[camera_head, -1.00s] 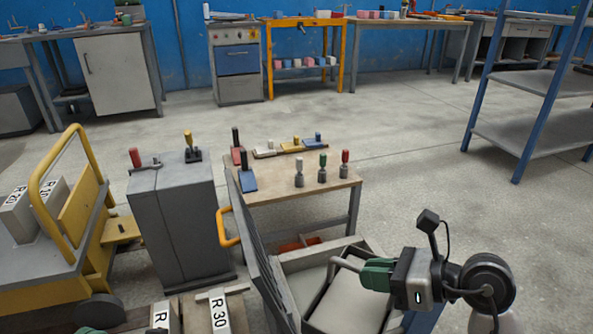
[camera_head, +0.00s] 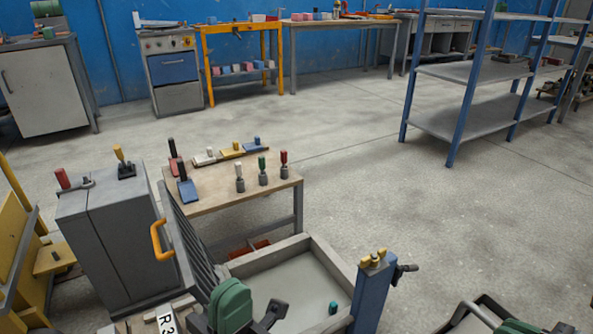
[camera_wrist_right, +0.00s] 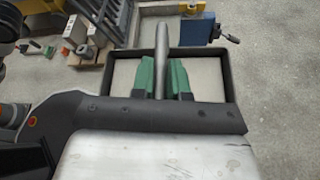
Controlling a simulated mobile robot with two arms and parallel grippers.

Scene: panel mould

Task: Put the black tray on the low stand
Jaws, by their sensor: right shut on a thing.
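The black tray (camera_wrist_right: 232,85) has a black rim and a pale grey bottom, with an upright grey handle (camera_wrist_right: 162,45). My right gripper (camera_wrist_right: 164,80) is shut on it at the handle, green pads on both sides. In the head view, part of the tray (camera_head: 448,324) and the green pads of my right gripper (camera_head: 518,327) show at the lower right, cut off by the edge. My left gripper (camera_head: 236,308) is at the bottom, in front of a grey rimmed mould; its jaw gap is hidden. I cannot identify the low stand for certain.
The grey rimmed mould (camera_head: 338,262) holds a small teal knob. A blue post (camera_head: 372,295) with a clamp stands at its right corner. A wooden-topped table (camera_head: 215,200) bears several stamps and handled tools. Open floor (camera_head: 450,225) lies right of the mould, before blue shelving (camera_head: 460,118).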

